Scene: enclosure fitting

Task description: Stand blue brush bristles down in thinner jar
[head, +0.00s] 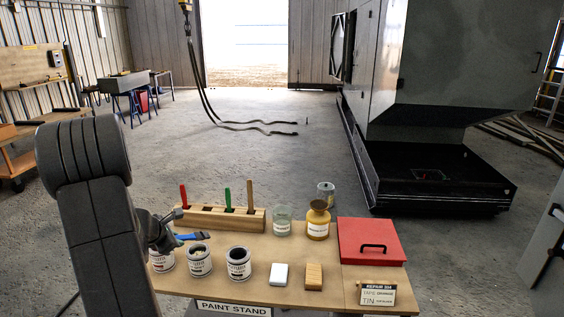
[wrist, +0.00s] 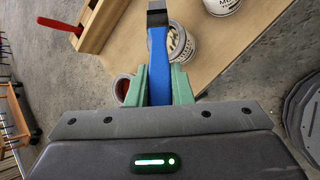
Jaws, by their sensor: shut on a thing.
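My gripper (head: 172,238) is shut on the blue brush (head: 190,237), held above the left side of the paint stand. In the wrist view the green fingers of my gripper (wrist: 157,88) pinch the blue handle (wrist: 158,60). The brush's darker far end (wrist: 157,12) points away from my gripper and reaches the frame's top edge. In the head view the brush lies roughly level, pointing right. A clear glass jar (head: 282,222), apparently the thinner jar, stands at the back middle of the stand, right of the brush and apart from it. Its label is too small to read.
A wooden rack (head: 222,221) holds red, green and plain handles behind the brush. Three paint tins (head: 238,265) stand along the front left. An amber jar (head: 318,222) is beside the glass jar. A white block (head: 279,275), a tan block (head: 314,277) and a red box (head: 368,238) lie to the right.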

